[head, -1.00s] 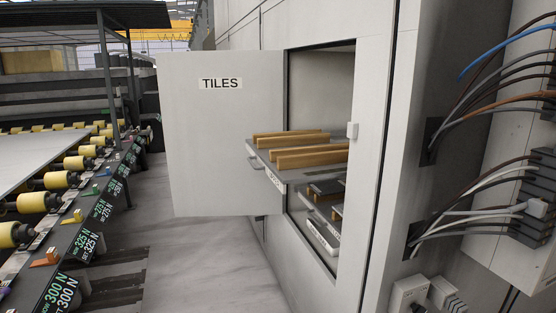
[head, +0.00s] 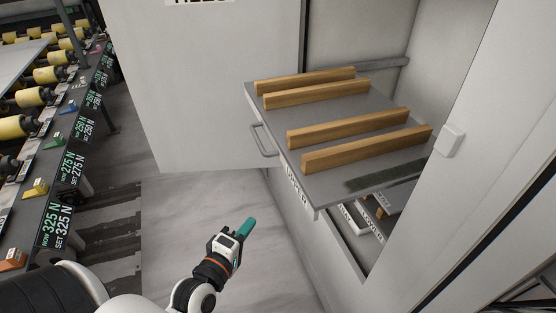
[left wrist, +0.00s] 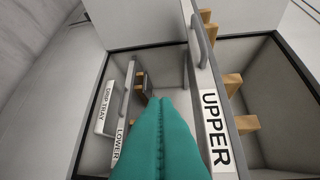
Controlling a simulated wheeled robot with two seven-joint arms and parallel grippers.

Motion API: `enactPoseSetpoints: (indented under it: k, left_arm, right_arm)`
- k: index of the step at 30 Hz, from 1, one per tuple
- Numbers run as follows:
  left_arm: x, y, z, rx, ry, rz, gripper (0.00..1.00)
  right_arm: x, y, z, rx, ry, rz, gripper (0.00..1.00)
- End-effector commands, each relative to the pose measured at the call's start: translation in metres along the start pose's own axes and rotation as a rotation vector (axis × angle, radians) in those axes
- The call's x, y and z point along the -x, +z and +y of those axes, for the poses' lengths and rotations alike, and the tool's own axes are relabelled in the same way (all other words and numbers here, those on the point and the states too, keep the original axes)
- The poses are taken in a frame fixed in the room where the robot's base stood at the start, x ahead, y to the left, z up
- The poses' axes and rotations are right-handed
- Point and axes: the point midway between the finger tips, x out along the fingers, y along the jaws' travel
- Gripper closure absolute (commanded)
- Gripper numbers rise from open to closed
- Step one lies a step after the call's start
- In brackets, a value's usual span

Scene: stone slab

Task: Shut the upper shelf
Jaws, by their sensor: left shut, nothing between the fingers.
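The upper shelf (head: 278,108) is a grey board pulled out of the white cabinet, with several wooden bars (head: 365,147) on top and a metal handle (head: 264,139) on its front. Its front face reads UPPER in the left wrist view (left wrist: 216,128). My left gripper (head: 247,227) has teal fingers, shut and empty, below and in front of the shelf, apart from it in the head view. In the left wrist view its fingers (left wrist: 167,103) point into the cabinet opening, beside the UPPER front. My right gripper is not in view.
The cabinet door (head: 225,95) stands open on the left. Below the shelf are a LOWER shelf (left wrist: 121,140) and a drip tray (left wrist: 106,104). A roller conveyor (head: 60,165) runs along the left. The floor between is clear.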

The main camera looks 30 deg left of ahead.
Motion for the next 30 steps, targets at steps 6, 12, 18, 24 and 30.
enactPoseSetpoints:
  k: [6, 12, 18, 24, 30]
  left_arm:
    - [0.014, 0.014, -0.071, 0.112, -0.117, -0.02, 1.0]
    - [-0.008, 0.015, -0.079, 0.12, -0.127, -0.021, 1.0]
    - [-0.051, 0.016, -0.085, 0.118, -0.125, -0.019, 1.0]
    - [-0.089, 0.013, -0.089, 0.119, -0.122, -0.02, 1.0]
    - [-0.106, -0.005, -0.091, 0.118, -0.12, -0.02, 1.0]
  right_arm:
    - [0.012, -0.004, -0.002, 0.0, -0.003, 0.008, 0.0]
    - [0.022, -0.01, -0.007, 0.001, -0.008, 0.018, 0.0]
    - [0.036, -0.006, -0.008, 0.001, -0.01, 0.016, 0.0]
    - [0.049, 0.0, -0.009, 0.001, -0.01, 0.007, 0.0]
    - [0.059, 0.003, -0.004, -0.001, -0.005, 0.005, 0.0]
